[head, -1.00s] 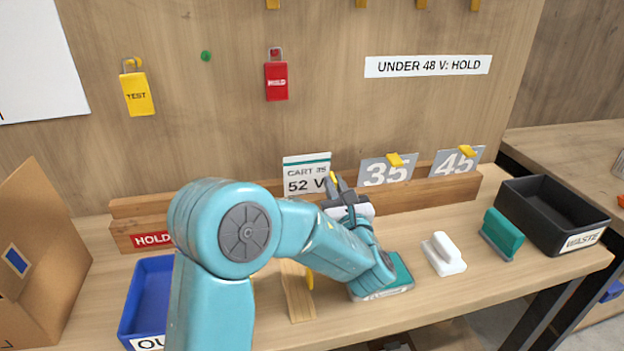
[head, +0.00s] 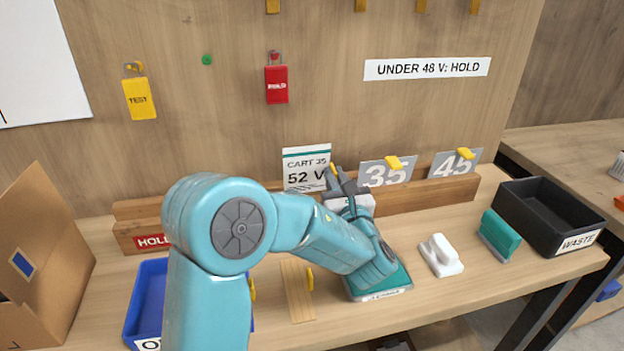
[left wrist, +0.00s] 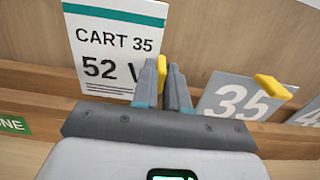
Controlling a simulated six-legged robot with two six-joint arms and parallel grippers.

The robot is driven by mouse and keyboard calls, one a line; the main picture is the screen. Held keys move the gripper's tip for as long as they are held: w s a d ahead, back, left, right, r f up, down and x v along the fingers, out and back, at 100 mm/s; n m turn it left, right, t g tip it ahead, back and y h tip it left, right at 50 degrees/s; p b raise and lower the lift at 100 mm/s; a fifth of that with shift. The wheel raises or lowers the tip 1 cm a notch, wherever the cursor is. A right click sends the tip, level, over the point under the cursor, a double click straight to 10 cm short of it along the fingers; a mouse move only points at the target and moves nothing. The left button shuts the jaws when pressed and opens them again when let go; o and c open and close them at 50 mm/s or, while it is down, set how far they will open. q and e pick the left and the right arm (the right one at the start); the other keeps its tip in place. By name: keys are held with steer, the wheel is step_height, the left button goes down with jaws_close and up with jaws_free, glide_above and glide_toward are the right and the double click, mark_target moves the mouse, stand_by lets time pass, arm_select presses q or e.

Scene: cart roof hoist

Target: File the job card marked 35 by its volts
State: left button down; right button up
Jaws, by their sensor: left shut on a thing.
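The job card (head: 306,172) is white with a teal top band and reads CART 35, 52 V. It stands upright at the wooden rack (head: 430,192). In the left wrist view the card (left wrist: 112,50) is left of the fingertips (left wrist: 163,82), covering part of the back rail. I cannot tell whether its lower edge is clear of the slot. A red HOLD label (head: 153,242) marks the rack's left end. A green label, partly cut off and ending in ONE (left wrist: 14,124), is on the rack too. My right gripper is out of view.
Grey plates 35 (head: 385,173) and 45 (head: 457,163) stand right of the card. A sign (head: 427,68) reads UNDER 48 V: HOLD. A blue tray (head: 146,295), a white-handled block (head: 441,255), a teal block (head: 500,235) and a black WASTE bin (head: 550,215) are on the bench.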

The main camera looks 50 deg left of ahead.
arm_select(q)
steer(key=shift+r, duration=0.45)
steer(key=shift+s+d+r+p, duration=0.35)
steer(key=shift+d+r+p, duration=0.05)
steer(key=shift+d+r, duration=0.3)
steer(key=shift+s+d+r+p, duration=0.4)
steer(key=shift+d+r, duration=0.15)
steer(key=shift+d, duration=0.1)
steer(key=shift+w, duration=0.1)
